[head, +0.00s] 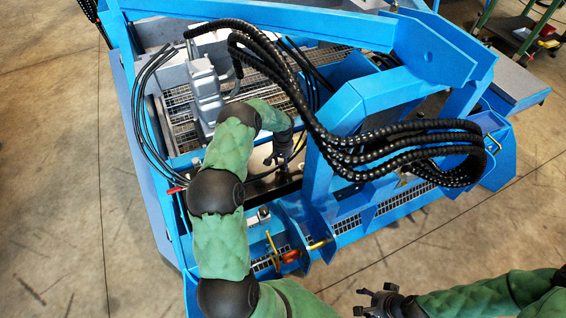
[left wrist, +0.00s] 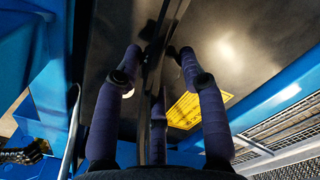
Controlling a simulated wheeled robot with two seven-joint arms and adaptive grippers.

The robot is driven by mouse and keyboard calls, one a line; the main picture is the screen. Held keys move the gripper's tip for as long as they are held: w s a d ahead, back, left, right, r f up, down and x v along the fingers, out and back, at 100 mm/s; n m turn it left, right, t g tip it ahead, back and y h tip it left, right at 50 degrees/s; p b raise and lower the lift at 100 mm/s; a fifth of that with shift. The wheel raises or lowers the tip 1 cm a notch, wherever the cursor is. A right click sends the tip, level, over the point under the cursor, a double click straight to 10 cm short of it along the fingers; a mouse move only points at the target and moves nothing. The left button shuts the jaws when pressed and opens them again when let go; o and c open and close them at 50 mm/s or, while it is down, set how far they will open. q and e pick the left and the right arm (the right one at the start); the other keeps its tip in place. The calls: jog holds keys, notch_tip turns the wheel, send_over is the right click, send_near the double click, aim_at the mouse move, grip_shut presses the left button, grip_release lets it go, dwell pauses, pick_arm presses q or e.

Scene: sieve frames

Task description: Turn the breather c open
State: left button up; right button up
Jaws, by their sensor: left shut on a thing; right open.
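My left gripper (head: 277,160) reaches down to a dark panel inside the blue machine frame. In the left wrist view its purple-padded fingers (left wrist: 158,62) are on both sides of a dark narrow part (left wrist: 153,70) and are shut on it. I cannot tell from the frames whether this part belongs to breather c, since the fingers and arm hide much of it. My right gripper (head: 375,298) is open and empty at the bottom, over the floor in front of the machine.
Thick black hoses (head: 345,150) arch just right of my left arm, near a blue upright. A grey housing (head: 205,90) stands behind the arm. A yellow label (left wrist: 195,108) lies on the dark panel.

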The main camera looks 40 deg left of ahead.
pick_arm(q)
jog(key=n, duration=0.3)
jog(key=shift+w+n, duration=0.25)
jog(key=shift+n, duration=0.05)
jog(key=shift+a+r+n, duration=0.1)
jog(key=shift+n, duration=0.2)
jog(key=shift+a, duration=0.15)
jog(key=o, duration=1.1)
jog(key=shift+s, duration=0.1)
notch_tip(320, 180, up, 12)
dwell(0.3)
